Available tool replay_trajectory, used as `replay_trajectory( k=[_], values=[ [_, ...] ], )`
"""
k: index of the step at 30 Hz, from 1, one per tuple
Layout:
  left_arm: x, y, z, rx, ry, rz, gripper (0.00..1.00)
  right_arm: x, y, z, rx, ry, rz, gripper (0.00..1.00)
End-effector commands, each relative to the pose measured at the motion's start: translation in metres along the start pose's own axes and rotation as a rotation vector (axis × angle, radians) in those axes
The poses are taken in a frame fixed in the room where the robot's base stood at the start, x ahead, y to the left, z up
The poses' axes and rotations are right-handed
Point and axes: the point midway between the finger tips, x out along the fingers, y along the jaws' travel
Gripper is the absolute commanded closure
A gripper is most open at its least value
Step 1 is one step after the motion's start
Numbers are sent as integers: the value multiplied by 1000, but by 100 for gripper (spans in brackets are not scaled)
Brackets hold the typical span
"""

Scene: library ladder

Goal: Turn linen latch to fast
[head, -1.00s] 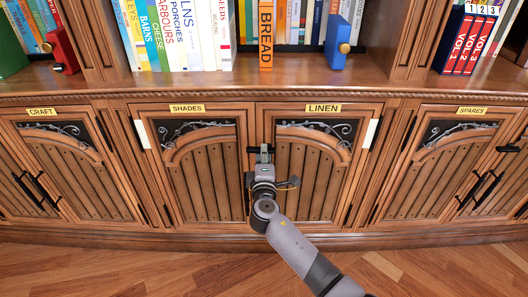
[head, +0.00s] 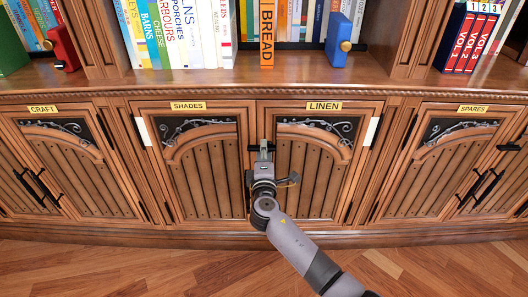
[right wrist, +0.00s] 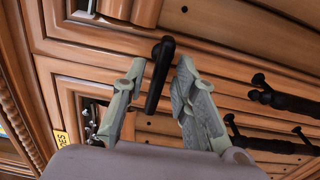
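The linen latch (right wrist: 155,85) is a black lever on a round pivot. In the right wrist view it lies between the two fingers of my right gripper (right wrist: 160,68), with gaps visible on both sides. In the head view the latch (head: 251,148) is a small dark bar, about level, below and left of the LINEN plate (head: 323,105), where the linen door (head: 312,175) meets the shades door (head: 205,175). My right gripper (head: 264,152) is open in front of it and partly hides it. My left gripper is not in view.
Black door handles (right wrist: 285,100) stand out beside the latch in the right wrist view. The craft door (head: 85,175) and spares door (head: 435,170) flank the middle pair. Books and a blue bookend (head: 339,42) stand on the shelf above. The wooden floor (head: 130,270) in front is clear.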

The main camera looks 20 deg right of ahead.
Motion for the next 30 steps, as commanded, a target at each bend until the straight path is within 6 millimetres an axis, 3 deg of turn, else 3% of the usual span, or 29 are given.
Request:
replay_trajectory(
  k=[9, 13, 24, 30],
  values=[
    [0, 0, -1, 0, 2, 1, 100, -1, 0, 0, 2, -1, 0, 69],
    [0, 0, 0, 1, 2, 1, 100, -10, -1, 0, 2, 0, -1, 69],
    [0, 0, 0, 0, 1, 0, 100, -86, -1, 0, 4, 1, -3, 69],
    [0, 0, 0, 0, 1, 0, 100, -113, -1, 0, 2, 0, -3, 69]
  ],
)
